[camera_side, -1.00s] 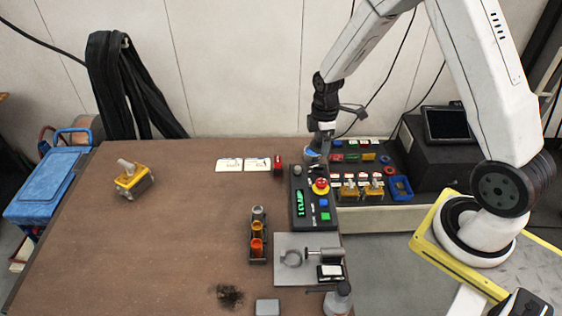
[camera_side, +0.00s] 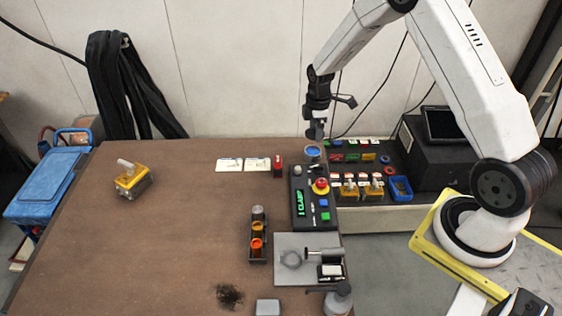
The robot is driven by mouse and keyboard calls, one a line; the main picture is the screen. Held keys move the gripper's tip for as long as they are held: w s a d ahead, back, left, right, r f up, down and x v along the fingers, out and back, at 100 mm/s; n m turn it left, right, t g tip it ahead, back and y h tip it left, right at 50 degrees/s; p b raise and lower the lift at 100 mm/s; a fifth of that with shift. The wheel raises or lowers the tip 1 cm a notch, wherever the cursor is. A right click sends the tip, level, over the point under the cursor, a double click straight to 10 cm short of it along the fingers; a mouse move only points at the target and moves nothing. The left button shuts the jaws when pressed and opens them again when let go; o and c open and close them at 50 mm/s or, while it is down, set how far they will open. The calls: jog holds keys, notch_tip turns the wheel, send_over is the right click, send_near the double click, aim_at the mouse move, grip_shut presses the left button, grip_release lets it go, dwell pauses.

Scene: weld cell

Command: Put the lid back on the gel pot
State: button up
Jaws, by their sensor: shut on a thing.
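The gel pot (camera_side: 312,152) stands at the back right corner of the table, just behind the control box. Its round top shows blue inside a grey rim. My gripper (camera_side: 316,134) is directly above the pot, pointing down, with a small gap between them. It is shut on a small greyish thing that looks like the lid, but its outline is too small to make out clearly.
The control box (camera_side: 301,203) with its red stop button is in front of the pot. A red object (camera_side: 278,165) and white cards (camera_side: 229,165) are to its left.

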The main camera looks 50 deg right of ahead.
jog(key=shift+w+d+f, duration=0.25)
jog(key=shift+w+d, duration=0.35)
jog(key=shift+d, duration=0.1)
jog(key=shift+f, duration=0.25)
jog(key=shift+f, duration=2.95)
jog(key=shift+f, duration=0.15)
jog(key=o, duration=1)
jog(key=shift+c, duration=0.2)
jog(key=shift+r, duration=3.5)
